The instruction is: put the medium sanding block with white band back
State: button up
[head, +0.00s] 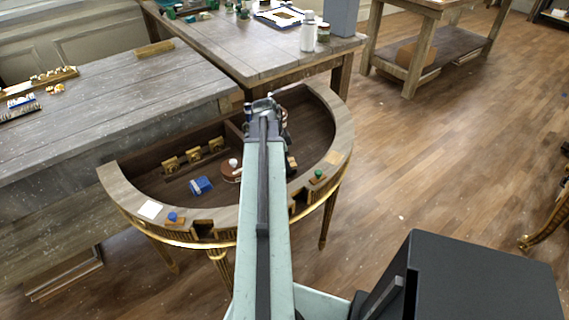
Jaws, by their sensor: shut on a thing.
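My gripper (263,104) is at the far end of my arm, over the back part of the half-round gilt console (119,183). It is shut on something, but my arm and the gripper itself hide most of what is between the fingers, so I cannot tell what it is. A blue block with a white part (201,186) lies on the sunken floor of the console, left of my arm and apart from my gripper. I cannot tell its size class from here.
Upright yellow-brown holders (192,156) and a round brown piece with a white knob (231,171) stand inside the console. On its rim are a white square (150,209), a blue knob (173,217) and a green knob (318,174). Grey wooden tables (120,95) stand close behind.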

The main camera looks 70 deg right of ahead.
jog(key=o, duration=1.2)
jog(key=shift+f, duration=0.1)
jog(key=p+v, duration=1.2)
jog(key=shift+r, duration=0.2)
jog(key=shift+w, duration=0.15)
